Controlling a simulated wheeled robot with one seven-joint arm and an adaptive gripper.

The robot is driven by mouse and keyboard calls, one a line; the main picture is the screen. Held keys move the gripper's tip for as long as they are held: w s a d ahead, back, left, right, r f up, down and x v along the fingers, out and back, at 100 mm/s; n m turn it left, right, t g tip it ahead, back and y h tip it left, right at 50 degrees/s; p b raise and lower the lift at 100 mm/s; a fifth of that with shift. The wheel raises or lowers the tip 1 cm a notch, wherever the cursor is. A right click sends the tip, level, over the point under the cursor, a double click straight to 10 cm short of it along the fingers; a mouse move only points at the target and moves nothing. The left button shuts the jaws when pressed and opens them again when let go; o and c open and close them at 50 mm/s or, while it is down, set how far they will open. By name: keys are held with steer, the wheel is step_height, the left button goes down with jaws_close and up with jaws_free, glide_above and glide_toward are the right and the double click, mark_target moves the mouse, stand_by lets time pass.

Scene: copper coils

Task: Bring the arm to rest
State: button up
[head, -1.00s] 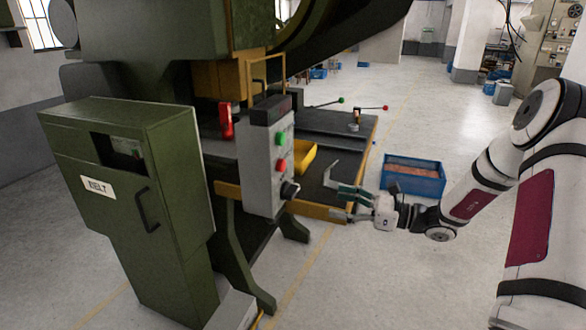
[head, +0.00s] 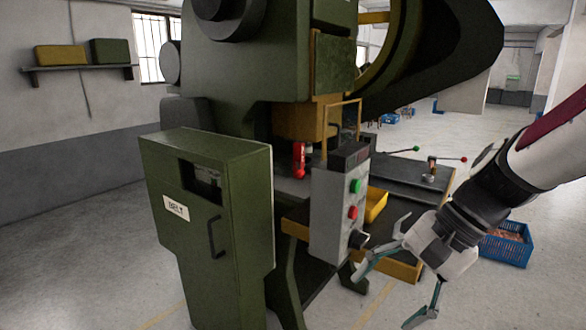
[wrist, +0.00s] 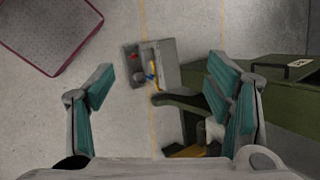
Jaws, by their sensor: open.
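My gripper (head: 398,290) is open and empty in the head view, in the air in front of the machine's control box. Its fingers point down and to the left, with teal pads facing each other. In the wrist view my gripper (wrist: 170,100) shows both fingers spread wide, with nothing held between them. The wrist view looks down on the floor. My white arm comes in from the right edge of the head view.
A blue crate (head: 507,246) stands on the floor behind my arm.

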steer(key=s+d+r+n+t+h, duration=0.4)
steer(key=s+n, duration=0.4)
steer(key=s, duration=0.2)
steer(key=shift+s+r+n+t+h, duration=0.3)
steer(key=shift+r+t+h, duration=0.2)
steer(key=shift+r+h, duration=0.75)
steer(key=shift+d+r, duration=0.1)
